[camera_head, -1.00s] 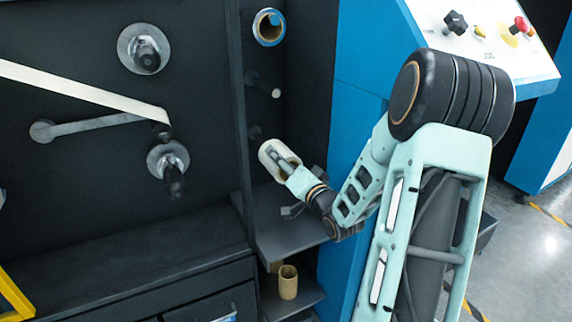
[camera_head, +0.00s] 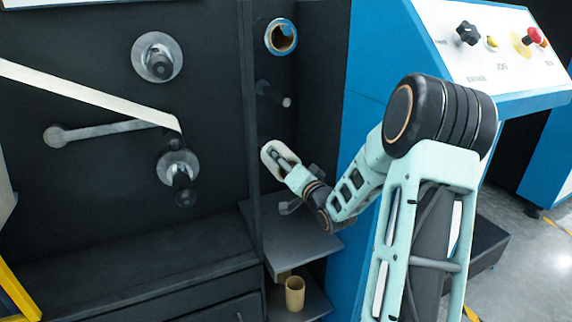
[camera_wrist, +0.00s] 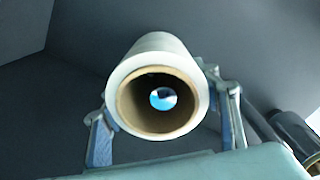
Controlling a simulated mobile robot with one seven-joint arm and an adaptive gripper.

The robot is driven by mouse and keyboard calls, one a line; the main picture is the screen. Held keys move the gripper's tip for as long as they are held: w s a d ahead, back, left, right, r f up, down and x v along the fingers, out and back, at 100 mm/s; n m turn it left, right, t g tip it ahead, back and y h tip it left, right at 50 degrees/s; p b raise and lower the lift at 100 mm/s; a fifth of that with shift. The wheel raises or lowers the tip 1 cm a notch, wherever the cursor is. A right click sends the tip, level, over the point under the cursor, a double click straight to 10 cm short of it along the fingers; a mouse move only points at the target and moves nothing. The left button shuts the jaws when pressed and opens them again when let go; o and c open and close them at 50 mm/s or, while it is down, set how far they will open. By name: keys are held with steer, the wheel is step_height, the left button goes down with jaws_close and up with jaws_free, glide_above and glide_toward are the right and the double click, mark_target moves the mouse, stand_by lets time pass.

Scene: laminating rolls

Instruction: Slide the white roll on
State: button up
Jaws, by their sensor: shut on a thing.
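The white roll (camera_head: 267,151) is held by my gripper (camera_head: 284,164) in front of the dark machine wall, above the grey shelf. In the wrist view the white roll (camera_wrist: 151,47) points end-on to the camera, with a brown hollow core. My gripper's fingers are closed on both its sides. A small blue and white patch shows through the core, and no rod is seen in it. A bare peg (camera_head: 274,93) sticks out above the roll. A darker stub behind the roll is mostly hidden, and I cannot tell whether the roll touches it.
A blue-rimmed roll (camera_head: 281,37) sits at the top of the narrow bay. The grey shelf (camera_head: 295,238) lies below my gripper, with a brown tube (camera_head: 294,293) lower down.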

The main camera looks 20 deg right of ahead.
steer(key=shift+w+a+r+b, duration=0.1)
steer(key=shift+w+b, duration=0.25)
steer(key=shift+w, duration=2.75)
steer(key=o, duration=1.5)
steer(key=shift+o, duration=0.2)
steer(key=shift+s, duration=0.1)
